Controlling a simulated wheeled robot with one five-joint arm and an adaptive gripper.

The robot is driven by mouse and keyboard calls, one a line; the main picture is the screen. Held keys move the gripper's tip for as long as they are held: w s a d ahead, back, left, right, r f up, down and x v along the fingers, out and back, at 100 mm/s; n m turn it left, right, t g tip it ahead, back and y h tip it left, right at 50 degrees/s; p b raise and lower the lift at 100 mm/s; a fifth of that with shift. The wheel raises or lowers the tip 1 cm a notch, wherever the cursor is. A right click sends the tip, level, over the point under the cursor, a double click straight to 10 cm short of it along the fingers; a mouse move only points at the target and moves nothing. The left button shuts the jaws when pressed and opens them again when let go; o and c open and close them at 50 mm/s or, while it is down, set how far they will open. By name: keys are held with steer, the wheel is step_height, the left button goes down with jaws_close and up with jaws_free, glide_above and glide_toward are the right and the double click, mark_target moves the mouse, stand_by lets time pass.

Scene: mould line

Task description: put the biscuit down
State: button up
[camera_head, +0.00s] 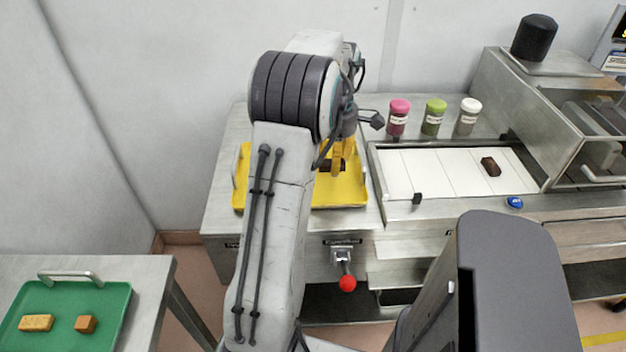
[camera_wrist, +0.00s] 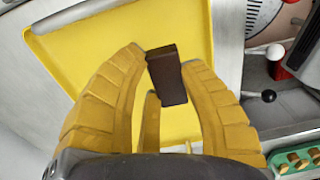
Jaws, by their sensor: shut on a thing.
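My gripper (camera_wrist: 168,62) is shut on a dark brown biscuit (camera_wrist: 168,78), with a yellow finger on each side of it in the wrist view. The biscuit is a block, slightly tilted in that picture. A yellow tray (camera_wrist: 75,48) lies under it; I cannot tell whether the biscuit touches the tray. In the head view my gripper (camera_head: 340,158) is over the yellow tray (camera_head: 345,196) on the steel bench, and the dark biscuit (camera_head: 328,166) shows only in part. My arm hides the middle of the tray.
A white belt (camera_head: 430,172) right of the tray carries another dark brown block (camera_head: 491,166). Pink (camera_head: 398,118), green (camera_head: 434,116) and white (camera_head: 467,116) jars stand behind it. A green tray (camera_head: 105,300) with two pieces is at lower left. A red-knobbed lever (camera_head: 347,283) sticks out in front.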

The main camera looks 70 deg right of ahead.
steer(key=w+f, duration=0.1)
steer(key=w+a+f+p, duration=0.1)
steer(key=w, duration=0.2)
steer(key=shift+w+a+f+p, duration=0.1)
steer(key=shift+a+f+p, duration=0.25)
steer(key=shift+a+f, duration=0.05)
steer(key=shift+f+p, duration=0.55)
steer(key=shift+p, duration=0.1)
steer(key=shift+f, duration=1.45)
steer(key=shift+f, duration=0.1)
steer(key=o, duration=0.7)
steer(key=shift+o, duration=0.2)
